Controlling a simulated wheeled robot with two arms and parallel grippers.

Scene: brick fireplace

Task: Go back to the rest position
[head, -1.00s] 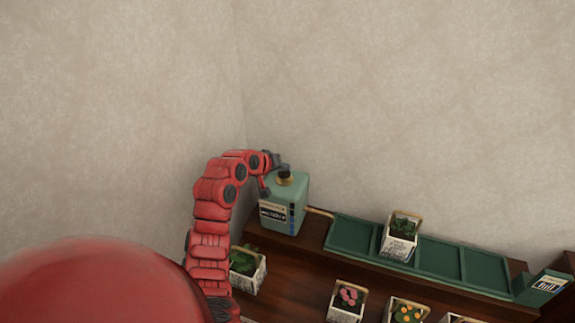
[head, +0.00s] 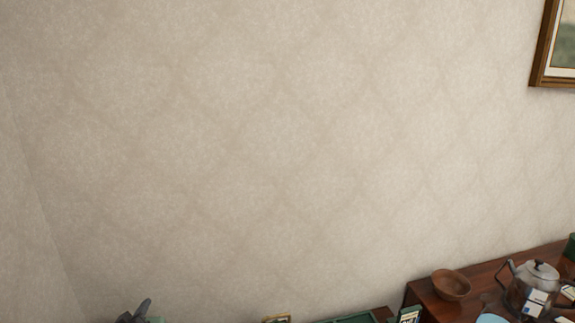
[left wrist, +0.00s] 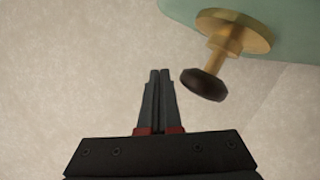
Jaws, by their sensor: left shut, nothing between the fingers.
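My left gripper (head: 138,312) shows only at the bottom edge of the head view, at the lower left. In the left wrist view its two dark fingers (left wrist: 158,100) are together with nothing between them. Just right of the fingertips there is a dark knob (left wrist: 204,85) on a brass stem, apart from the fingers. The stem comes from a green container (left wrist: 290,22) at the top right, mostly out of frame. In the head view only a sliver of the green container shows beside the gripper. My right gripper is not in view.
A green tray (head: 352,320) is cut off at the bottom of the head view. A wooden table (head: 480,275) at the lower right bears a brown bowl (head: 451,284), a metal kettle (head: 535,285) and a light blue dish (head: 492,318). A framed picture (head: 540,60) hangs at the upper right.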

